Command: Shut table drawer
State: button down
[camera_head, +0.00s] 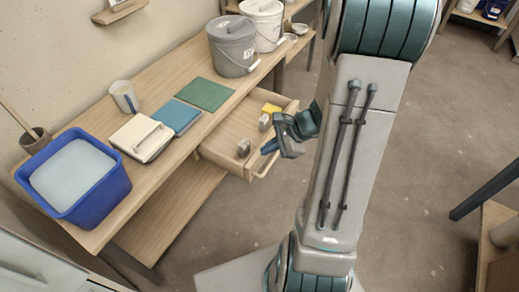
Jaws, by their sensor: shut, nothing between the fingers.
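The table drawer (226,147) stands pulled out from the front of the wooden table (172,101). Several small grey items and a yellow item (271,109) lie inside it. The drawer's handle (263,165) is on its front panel, partly hidden by my gripper. My gripper (266,150) is at the drawer's front edge, on the right side of the drawer, with its fingers shut and empty. I cannot tell whether it touches the front panel or the handle.
A lower shelf (178,205) lies underneath.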

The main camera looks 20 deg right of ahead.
jog(key=d+f+m+t+h+b, duration=0.1)
jog(key=d+f+m+t+b, duration=0.15)
jog(key=d+f+m, duration=0.75)
send_near(258, 160)
notch_tip(258, 160, down, 4)
jog(key=w+a, duration=0.1)
jog(key=a, duration=0.1)
jog(key=shift+w+a+r+n+t, duration=0.15)
jog(key=shift+w+a+n+t, duration=0.1)
jog(key=shift+w+a+n, duration=0.1)
jog(key=shift+w+a, duration=0.3)
jog(key=shift+w, duration=0.15)
jog(key=shift+d, duration=0.1)
jog(key=w+a+b, duration=0.1)
jog(key=w+a, duration=0.3)
jog(key=w, duration=0.1)
jog(key=w+a+b, duration=0.1)
jog(key=w+a, duration=0.3)
jog(key=w, duration=0.1)
jog(key=w+a+b, duration=0.2)
jog(key=w+a, duration=0.2)
jog(key=w, duration=0.1)
jog(key=shift+w+a, duration=0.2)
jog(key=shift+w, duration=0.1)
